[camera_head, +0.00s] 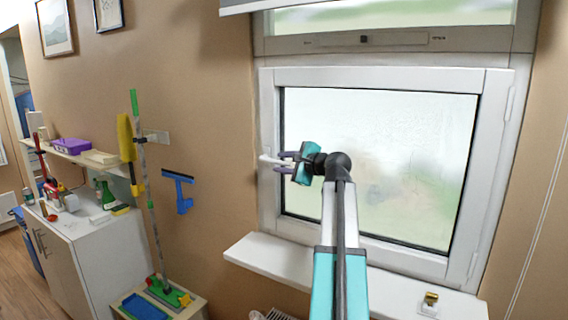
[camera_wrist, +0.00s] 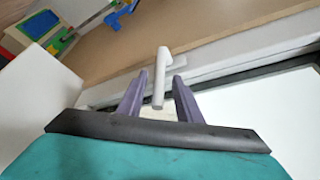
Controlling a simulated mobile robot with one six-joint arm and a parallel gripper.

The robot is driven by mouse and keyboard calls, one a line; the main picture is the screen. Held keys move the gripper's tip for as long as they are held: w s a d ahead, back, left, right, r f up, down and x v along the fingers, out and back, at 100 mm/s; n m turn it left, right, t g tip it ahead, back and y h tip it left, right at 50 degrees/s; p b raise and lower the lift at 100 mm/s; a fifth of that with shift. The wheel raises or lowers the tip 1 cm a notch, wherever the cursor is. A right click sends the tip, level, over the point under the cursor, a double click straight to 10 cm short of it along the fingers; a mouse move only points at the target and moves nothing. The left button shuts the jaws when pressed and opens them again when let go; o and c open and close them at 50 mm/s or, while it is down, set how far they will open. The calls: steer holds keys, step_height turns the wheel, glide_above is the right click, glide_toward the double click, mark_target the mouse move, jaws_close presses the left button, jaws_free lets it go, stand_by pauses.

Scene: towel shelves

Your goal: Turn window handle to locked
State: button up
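The white window handle (camera_head: 272,160) is on the left side of the white window frame (camera_head: 268,205) and points sideways to the right, toward my gripper. My gripper (camera_head: 284,161) is at the handle, in front of the left frame edge. In the wrist view the handle (camera_wrist: 160,80) runs between the two purple fingers (camera_wrist: 161,82). The fingers are open, with a visible gap on both sides of the handle. Whether the window sash is fully closed is hard to tell, though it looks flush.
A white sill (camera_head: 275,258) juts out below the window, with a small gold-and-white object (camera_head: 429,302) on its right. A blue squeegee (camera_head: 180,190) hangs on the wall to the left. A white cabinet (camera_head: 90,245) with cleaning items stands farther left.

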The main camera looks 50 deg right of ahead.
jaws_close()
steer(key=shift+w+a, duration=0.1)
steer(key=shift+a, duration=0.35)
steer(key=shift+d, duration=0.3)
steer(key=shift+f+b, duration=0.1)
steer(key=shift+b, duration=0.2)
